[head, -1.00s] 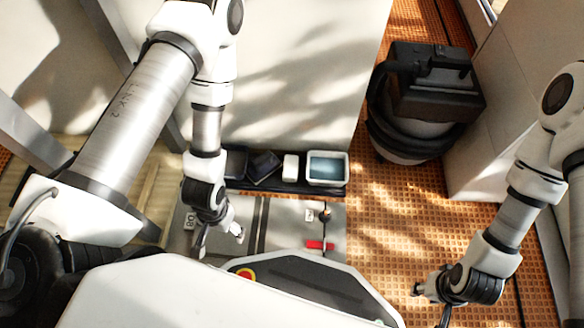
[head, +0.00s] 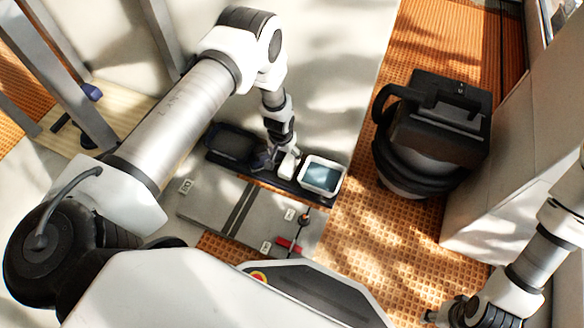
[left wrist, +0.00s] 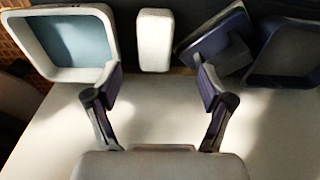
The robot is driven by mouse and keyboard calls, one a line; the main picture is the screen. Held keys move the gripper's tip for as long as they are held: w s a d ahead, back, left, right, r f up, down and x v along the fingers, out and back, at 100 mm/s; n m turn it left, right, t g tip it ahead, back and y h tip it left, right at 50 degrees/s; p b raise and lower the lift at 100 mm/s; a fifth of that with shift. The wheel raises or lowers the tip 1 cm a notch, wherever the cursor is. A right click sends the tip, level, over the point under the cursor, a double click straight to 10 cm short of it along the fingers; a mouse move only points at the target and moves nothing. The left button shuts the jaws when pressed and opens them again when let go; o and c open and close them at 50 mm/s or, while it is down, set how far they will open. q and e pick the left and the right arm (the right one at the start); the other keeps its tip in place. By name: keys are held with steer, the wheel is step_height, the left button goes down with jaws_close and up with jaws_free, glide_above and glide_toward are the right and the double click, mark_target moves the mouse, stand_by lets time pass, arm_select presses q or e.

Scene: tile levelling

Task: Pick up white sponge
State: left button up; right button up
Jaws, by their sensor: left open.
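The white sponge (left wrist: 154,40) is a small pale block in the left wrist view, lying between the white-rimmed basin and a dark block-like tool. In the head view the sponge (head: 289,166) shows partly, right by my left gripper (head: 277,158). In the left wrist view my left gripper (left wrist: 160,85) is open and empty, its two fingers spread wider than the sponge. The sponge lies ahead of the gap between the fingertips, apart from both. My right gripper (head: 442,314) is at the lower right of the head view, too small and cut off to read.
The white-rimmed basin (head: 322,176) with a blue-grey inside stands right of the sponge on a dark tray. A dark bin (head: 233,144) is at its left end. Grey tiles (head: 225,208) with a red piece (head: 288,245) lie nearer. A black vacuum (head: 435,130) stands right.

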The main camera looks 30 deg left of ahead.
mark_target(288, 163)
arm_select(q)
steer(key=f+b, duration=0.1)
steer(key=f, duration=0.1)
steer(key=w+f+b, duration=0.1)
steer(key=f+b, duration=0.2)
steer(key=f, duration=0.2)
steer(key=shift+w+d, duration=0.3)
steer(key=shift+w, duration=0.05)
steer(key=shift+r, duration=0.1)
steer(key=shift+f+b, duration=0.25)
steer(key=shift+b, duration=0.15)
steer(key=c, duration=1.1)
